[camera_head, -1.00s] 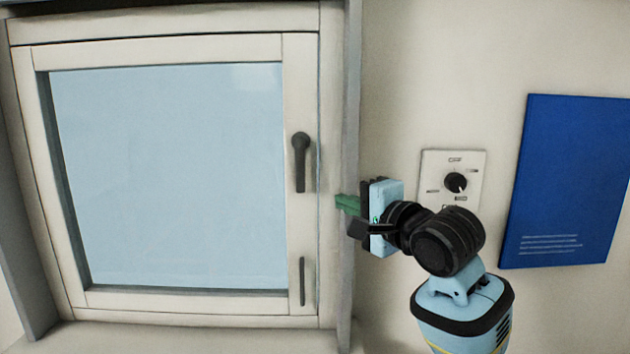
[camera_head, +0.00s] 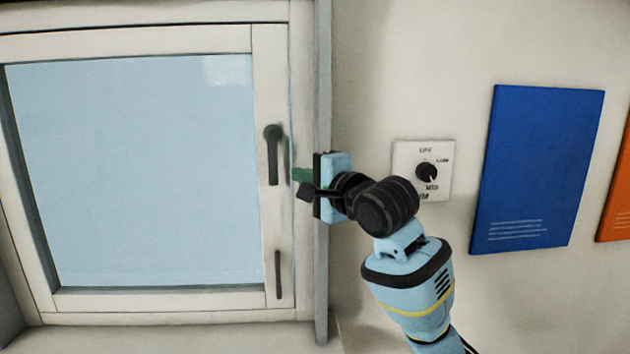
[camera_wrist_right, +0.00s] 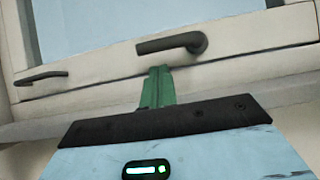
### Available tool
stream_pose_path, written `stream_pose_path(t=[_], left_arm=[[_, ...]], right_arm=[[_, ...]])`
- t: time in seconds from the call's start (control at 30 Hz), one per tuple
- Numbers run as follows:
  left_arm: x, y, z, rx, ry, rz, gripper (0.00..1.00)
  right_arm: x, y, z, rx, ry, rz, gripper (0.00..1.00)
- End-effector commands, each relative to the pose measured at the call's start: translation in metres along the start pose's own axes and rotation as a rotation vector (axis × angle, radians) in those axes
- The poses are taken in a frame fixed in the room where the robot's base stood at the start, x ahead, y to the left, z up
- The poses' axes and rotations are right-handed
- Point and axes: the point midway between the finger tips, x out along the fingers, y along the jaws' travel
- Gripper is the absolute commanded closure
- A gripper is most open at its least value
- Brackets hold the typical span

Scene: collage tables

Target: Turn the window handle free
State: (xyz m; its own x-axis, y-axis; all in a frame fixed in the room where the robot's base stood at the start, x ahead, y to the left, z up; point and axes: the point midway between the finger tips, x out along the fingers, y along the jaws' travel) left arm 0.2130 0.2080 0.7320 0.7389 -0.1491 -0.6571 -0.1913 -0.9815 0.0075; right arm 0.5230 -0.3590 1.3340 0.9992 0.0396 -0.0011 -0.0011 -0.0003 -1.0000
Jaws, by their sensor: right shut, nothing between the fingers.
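The dark window handle (camera_head: 273,155) is on the right side of the white window frame and hangs straight down from its pivot. It also shows in the right wrist view (camera_wrist_right: 172,43), just beyond the fingertips. My right gripper (camera_head: 296,174), with green fingers, is to the right of the handle at about the height of its grip. In the right wrist view its fingers (camera_wrist_right: 158,72) are together and empty, pointing at the handle; I cannot tell whether they touch it. My left gripper is not in view.
A slim dark vertical pull (camera_head: 278,274) sits lower on the same frame. A grey window jamb (camera_head: 322,90) stands right of the window. A dial plate (camera_head: 424,170), a blue panel (camera_head: 537,160) and an orange panel (camera_head: 617,200) are on the wall to the right.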

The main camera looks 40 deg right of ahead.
Motion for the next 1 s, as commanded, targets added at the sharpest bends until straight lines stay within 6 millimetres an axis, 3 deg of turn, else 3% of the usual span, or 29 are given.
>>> stream_pose_path(t=[0.1,0.3,1.0], left_arm=[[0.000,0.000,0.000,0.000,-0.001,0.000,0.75],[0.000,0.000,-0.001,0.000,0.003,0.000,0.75],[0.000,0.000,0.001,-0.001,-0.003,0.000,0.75]], right_arm=[[0.019,0.000,0.000,0.000,0.001,0.001,1.00],[0.037,-0.001,0.000,0.000,0.000,-0.001,1.00],[0.050,0.001,0.001,0.013,0.000,-0.007,1.00]])
